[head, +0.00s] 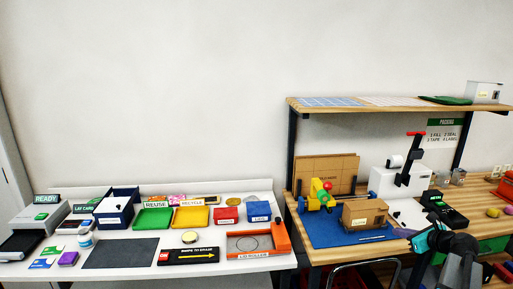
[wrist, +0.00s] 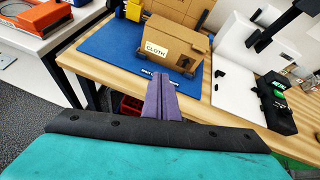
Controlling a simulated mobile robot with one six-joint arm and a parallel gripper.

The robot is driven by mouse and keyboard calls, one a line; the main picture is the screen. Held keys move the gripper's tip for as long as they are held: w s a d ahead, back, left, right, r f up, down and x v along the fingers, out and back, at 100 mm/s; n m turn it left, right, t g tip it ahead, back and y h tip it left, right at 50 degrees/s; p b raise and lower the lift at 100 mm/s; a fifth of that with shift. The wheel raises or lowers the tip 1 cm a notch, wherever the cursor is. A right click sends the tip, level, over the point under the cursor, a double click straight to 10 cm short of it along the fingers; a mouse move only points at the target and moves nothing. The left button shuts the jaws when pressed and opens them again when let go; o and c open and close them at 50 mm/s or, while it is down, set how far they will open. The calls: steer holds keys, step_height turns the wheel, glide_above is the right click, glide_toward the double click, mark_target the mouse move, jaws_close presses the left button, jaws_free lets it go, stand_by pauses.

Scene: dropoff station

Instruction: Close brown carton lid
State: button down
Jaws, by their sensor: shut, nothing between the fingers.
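The brown carton (head: 365,216) stands on the blue mat (head: 325,236) on the wooden bench in the head view. In the wrist view the carton (wrist: 183,64) shows a white label reading CLOTH, and its top looks covered. I cannot tell whether the lid is fully down. My gripper (head: 402,233) is to the right of and in front of the carton, apart from it. In the wrist view its purple fingers (wrist: 158,79) are together and empty, pointing toward the carton's near side from the mat's front edge.
A yellow device with a red ball (head: 322,196) stands left of the carton. Flat brown cardboard (head: 327,170) leans behind. A white machine with a lever (head: 400,178) and a black METAL box (head: 444,211) stand to the right. A shelf (head: 380,108) hangs above.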

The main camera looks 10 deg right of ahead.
steer(key=w+a+f+n+g+y, duration=0.3)
steer(key=a+f+n, duration=0.4)
steer(key=a+f, duration=1.15)
steer(key=s+a+f+n+g+b, duration=0.1)
steer(key=s+a+f+n+g, duration=0.25)
steer(key=a+f, duration=0.45)
steer(key=s+a+f+n+g, duration=0.3)
steer(key=s+a+f+n, duration=0.2)
steer(key=a+f, duration=0.3)
steer(key=s+a+f+n+g+b, duration=0.1)
steer(key=s+a+f+n+g, duration=0.4)
steer(key=s+a+f+n, duration=0.6)
steer(key=s+a+f+n+g+h, duration=0.1)
steer(key=s+f+n+g+h, duration=0.1)
steer(key=s, duration=0.7)
steer(key=s+a+f+n+g+h, duration=0.1)
steer(key=s+f+n, duration=0.3)
steer(key=s, duration=0.6)
steer(key=shift+a+n+g+h+b, duration=0.35)
steer(key=shift+a+n+h, duration=0.15)
steer(key=shift+a, duration=0.2)
steer(key=shift+d, duration=0.1)
